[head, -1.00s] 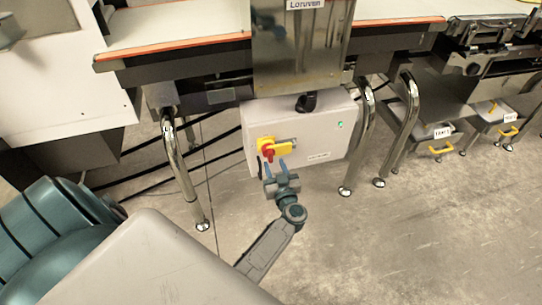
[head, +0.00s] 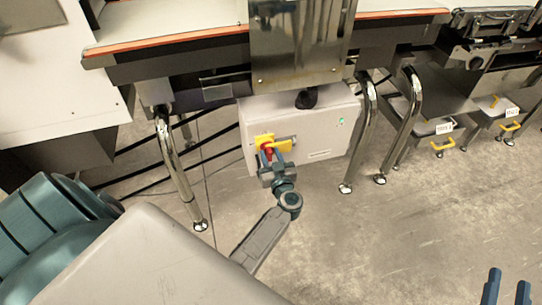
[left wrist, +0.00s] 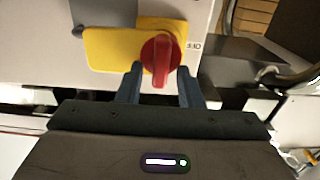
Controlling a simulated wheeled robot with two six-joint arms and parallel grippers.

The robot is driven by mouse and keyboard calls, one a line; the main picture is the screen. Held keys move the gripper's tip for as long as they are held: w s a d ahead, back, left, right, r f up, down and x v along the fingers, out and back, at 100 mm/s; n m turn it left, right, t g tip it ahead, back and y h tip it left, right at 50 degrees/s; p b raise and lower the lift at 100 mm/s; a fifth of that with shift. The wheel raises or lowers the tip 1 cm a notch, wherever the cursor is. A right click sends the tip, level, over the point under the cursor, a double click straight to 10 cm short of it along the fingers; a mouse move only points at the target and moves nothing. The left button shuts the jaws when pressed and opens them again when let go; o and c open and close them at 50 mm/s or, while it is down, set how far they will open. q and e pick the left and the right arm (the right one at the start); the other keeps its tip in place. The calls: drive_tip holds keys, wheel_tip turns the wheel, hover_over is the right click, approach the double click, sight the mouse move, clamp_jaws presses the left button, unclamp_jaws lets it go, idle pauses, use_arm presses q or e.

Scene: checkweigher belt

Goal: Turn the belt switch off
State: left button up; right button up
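The belt switch is a red rotary knob (head: 266,149) on a yellow plate (head: 284,142), on the front of a light grey control box (head: 315,130). In the left wrist view the red knob (left wrist: 161,62) stands in front of the yellow plate (left wrist: 110,48), its grip ridge upright in the picture. My left gripper (head: 276,160) is open at the knob. In the left wrist view its fingertips (left wrist: 160,76) lie on either side of the ridge, with gaps visible. My right gripper (head: 508,280) shows only its two fingers, apart and empty, at the lower right.
A green light (head: 340,121) glows on the box. Chrome legs (head: 172,160) stand on both sides of the box, and the belt (head: 180,22) runs above. Grey bins with yellow handles (head: 443,143) sit at the right. The floor in front is clear.

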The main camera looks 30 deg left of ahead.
use_arm(q)
clamp_jaws()
